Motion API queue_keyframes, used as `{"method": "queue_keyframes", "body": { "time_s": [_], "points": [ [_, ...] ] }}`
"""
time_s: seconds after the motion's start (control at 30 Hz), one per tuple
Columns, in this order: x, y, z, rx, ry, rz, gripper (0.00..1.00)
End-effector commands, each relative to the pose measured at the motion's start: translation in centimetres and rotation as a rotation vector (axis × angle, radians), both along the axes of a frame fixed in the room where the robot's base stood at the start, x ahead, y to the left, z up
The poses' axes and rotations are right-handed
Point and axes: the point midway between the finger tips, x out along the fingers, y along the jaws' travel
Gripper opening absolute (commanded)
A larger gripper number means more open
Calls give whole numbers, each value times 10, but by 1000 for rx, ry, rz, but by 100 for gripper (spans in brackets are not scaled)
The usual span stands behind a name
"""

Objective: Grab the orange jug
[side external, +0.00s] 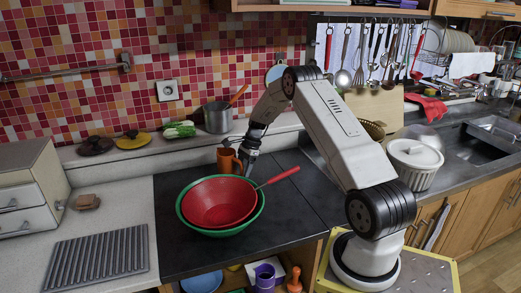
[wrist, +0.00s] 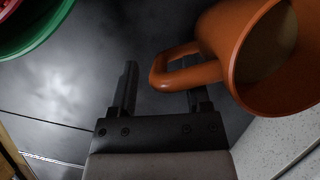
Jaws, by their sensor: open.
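The orange jug (side external: 227,160) stands upright on the dark stovetop, behind the red and green bowls. In the wrist view the jug (wrist: 228,70) fills the upper right, with its handle (wrist: 172,68) pointing left. My gripper (wrist: 163,85) is open, its two fingers apart.
A red bowl (side external: 218,205) sits in a green bowl (side external: 187,217) in front of the jug, with a red-handled utensil (side external: 278,177) on its rim. A pot (side external: 217,118) stands on the ledge behind. The stovetop (side external: 300,207) is clear right of the bowls.

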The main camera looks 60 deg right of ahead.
Motion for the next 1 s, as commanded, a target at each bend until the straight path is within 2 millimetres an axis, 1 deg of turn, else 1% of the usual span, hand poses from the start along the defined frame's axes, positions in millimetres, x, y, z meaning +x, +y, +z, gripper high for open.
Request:
{"method": "queue_keyframes", "body": {
  "time_s": [0.1,0.53,0.57,0.6,0.67,0.7,0.73,1.0],
  "points": [
    [1,1,-3,-1,0,0,61],
    [1,1,-2,-1,-1,1,61],
    [1,1,-2,-1,0,0,55],
    [1,1,-2,-1,0,0,42],
    [1,1,-2,-1,-1,1,23],
    [1,1,-2,-1,0,0,10],
    [1,1,-2,-1,-1,1,1],
    [1,1,-2,-1,-1,1,0]
  ]
}}
